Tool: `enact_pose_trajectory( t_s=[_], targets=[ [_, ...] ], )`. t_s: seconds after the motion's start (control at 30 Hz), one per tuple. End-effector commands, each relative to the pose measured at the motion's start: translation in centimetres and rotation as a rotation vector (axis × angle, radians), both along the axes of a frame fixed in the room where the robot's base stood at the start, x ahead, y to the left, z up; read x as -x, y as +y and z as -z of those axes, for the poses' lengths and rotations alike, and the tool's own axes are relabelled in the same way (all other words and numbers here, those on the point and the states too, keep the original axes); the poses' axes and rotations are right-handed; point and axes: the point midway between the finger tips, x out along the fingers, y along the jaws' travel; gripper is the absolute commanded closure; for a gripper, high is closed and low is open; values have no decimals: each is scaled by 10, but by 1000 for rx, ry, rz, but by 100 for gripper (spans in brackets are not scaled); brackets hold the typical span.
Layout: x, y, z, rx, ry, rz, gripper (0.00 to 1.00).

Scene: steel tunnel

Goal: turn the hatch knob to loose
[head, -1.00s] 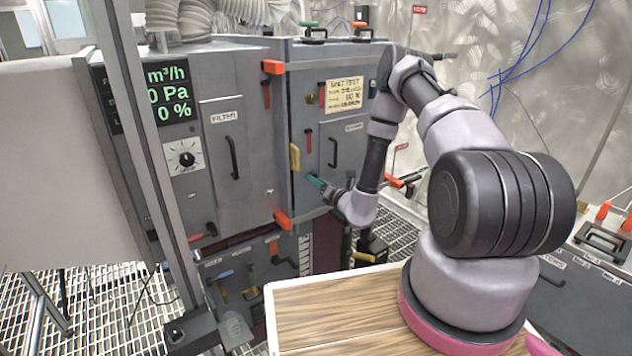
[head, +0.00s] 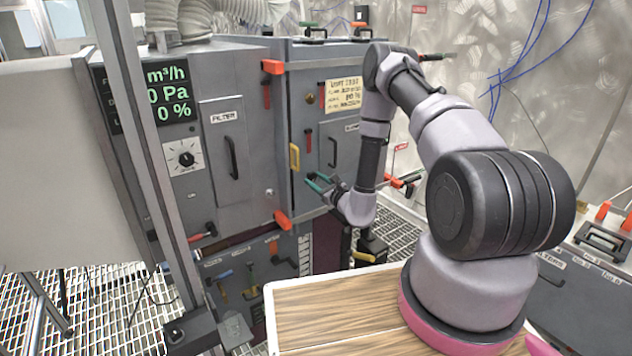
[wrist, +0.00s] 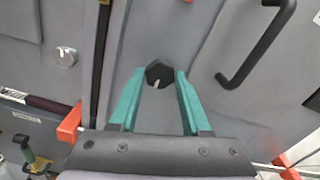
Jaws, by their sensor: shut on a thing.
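The hatch knob (wrist: 159,73) is black and many-sided, with a pale pointer line running toward the bottom of the wrist view. My gripper (wrist: 158,82) has its two green fingers shut on it, one at each side. In the head view, my gripper (head: 316,182) is at the lower part of the grey hatch face (head: 345,140); the knob is too small or hidden to make out there. I see no readable marks for tight or loose around the knob.
A black bar handle (wrist: 258,45) is on the panel to the right of the knob. A small silver knob (wrist: 66,57) is to the left. Red-orange latches (head: 283,220) and a yellow handle (head: 294,157) stick out near the hatch edge.

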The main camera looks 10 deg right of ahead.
Motion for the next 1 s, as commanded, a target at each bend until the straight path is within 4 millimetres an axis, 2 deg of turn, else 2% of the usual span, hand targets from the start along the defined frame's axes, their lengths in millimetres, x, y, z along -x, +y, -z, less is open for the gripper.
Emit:
enact_pose_trajectory(
  t_s=[0.3, 0.7, 0.73, 0.8, 1.0],
  targets=[
    [1, -1, 2, 67, -23, 1, 100],
    [1, -1, 2, 73, -25, 0, 100],
    [1, -1, 2, 73, -25, 0, 45],
    [1, -1, 2, 73, -25, 0, 22],
    [1, 0, 1, 71, -27, 1, 22]
  ],
)
